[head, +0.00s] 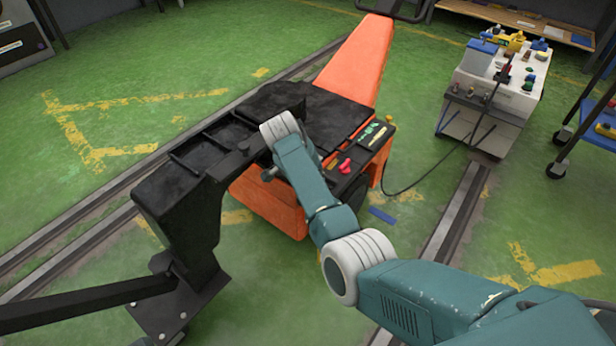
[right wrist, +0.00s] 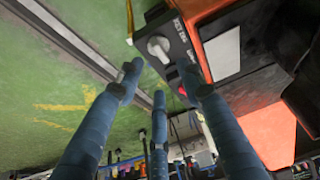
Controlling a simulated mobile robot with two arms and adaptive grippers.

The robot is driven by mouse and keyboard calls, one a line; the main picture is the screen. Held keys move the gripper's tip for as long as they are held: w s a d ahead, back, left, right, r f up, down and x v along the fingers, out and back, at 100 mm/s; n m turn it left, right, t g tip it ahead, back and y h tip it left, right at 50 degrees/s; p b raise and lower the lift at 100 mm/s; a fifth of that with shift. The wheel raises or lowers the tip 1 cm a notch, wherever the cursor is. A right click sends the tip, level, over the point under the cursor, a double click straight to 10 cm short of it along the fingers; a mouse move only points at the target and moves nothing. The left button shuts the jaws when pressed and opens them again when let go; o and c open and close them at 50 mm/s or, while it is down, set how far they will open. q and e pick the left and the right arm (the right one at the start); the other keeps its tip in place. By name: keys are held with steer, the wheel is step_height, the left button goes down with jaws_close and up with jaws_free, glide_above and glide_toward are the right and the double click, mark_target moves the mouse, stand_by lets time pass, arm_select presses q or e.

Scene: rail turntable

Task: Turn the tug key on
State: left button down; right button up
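The tug (head: 352,65) is orange with a black top, and stands in the middle of the head view. In the right wrist view, a light grey knob (right wrist: 160,47), which looks like the key, sits on a black panel (right wrist: 179,38) with white lettering. A red button (right wrist: 182,90) is beside it, partly behind a finger. My right gripper (right wrist: 160,78) is open and empty, its blue fingers spread and pointing toward the panel. The knob shows past the fingertips, with no visible contact. In the head view my right arm hides part of the tug's side. My left gripper is not in view.
Green floor is free at the left.

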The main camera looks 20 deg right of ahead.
steer(key=v, duration=0.3)
steer(key=shift+s+a+r, duration=0.1)
steer(key=shift+a+r, duration=0.05)
steer(key=shift+r, duration=0.15)
